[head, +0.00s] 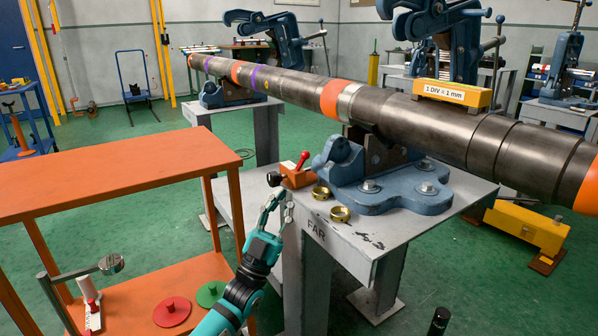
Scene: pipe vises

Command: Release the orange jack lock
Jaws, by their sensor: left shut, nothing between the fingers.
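A small orange block with a red lever (298,172), apparently the orange jack lock, sits on the left edge of the grey stand marked FAR. Its red lever tilts up to the right. A black knob sticks out from its left side. My left gripper (278,206) is in front of and just below the block, at the stand's left edge. It is shut and empty, with its fingers pointing up. A small gap seems to lie between its tips and the block. My right gripper is not in view.
A blue pipe vise (375,180) on the stand carries a long dark pipe (400,118) with orange bands.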

